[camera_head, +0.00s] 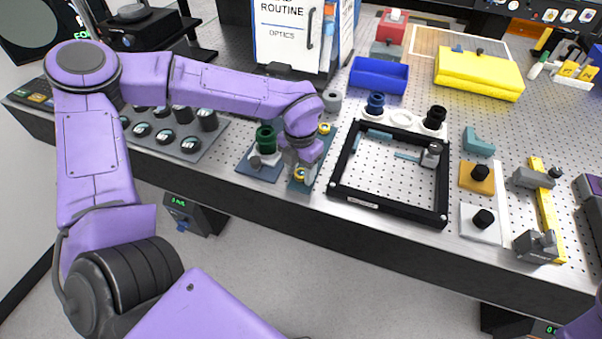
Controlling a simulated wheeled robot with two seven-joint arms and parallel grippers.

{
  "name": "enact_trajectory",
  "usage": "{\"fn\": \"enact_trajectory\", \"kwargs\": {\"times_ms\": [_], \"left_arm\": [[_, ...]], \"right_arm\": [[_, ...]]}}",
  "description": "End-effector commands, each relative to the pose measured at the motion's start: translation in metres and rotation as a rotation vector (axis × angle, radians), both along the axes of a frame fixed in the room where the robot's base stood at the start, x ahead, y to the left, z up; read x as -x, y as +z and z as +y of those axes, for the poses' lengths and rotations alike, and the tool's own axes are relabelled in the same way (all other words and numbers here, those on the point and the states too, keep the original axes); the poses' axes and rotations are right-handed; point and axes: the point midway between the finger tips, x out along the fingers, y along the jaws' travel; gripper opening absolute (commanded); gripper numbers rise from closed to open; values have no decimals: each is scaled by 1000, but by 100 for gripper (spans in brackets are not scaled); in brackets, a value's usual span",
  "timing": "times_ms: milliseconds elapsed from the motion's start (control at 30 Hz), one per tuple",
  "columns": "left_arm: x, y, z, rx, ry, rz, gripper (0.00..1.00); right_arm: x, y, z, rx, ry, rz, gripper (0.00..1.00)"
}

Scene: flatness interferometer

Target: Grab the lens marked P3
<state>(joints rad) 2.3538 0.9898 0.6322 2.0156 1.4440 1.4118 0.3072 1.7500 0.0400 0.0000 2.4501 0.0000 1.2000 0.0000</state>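My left arm comes in from the left. Its gripper (301,172) points down over a small blue-grey plate (298,187) near the table's front edge. A yellow-ringed round piece (300,175) shows at the fingertips; I cannot tell whether the fingers touch it or how far apart they are. Another yellow-ringed piece (324,128) sits just behind the gripper. No P3 mark is readable, so I cannot tell which piece is the P3 lens. My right gripper is out of view.
A dark tray of several capped round pieces (165,136) lies left, partly under my arm. A green cylinder (265,138) stands left of the gripper, a black square frame (395,207) to its right. A blue bin (378,75) and yellow block (480,74) lie behind.

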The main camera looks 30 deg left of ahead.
Motion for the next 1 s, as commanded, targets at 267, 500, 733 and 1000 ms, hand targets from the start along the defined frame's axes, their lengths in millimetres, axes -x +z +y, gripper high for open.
{"fn": "enact_trajectory", "kwargs": {"times_ms": [267, 500, 733, 1000], "left_arm": [[0, 0, 0, 0, 0, 0, 5], [-1, 7, 0, -1, 1, -2, 5], [12, 49, -13, -1, -4, -7, 5], [65, 104, -64, -3, -5, -3, 5]], "right_arm": [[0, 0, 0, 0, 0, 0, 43], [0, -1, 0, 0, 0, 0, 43], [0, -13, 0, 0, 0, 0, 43], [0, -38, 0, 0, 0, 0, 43]]}}
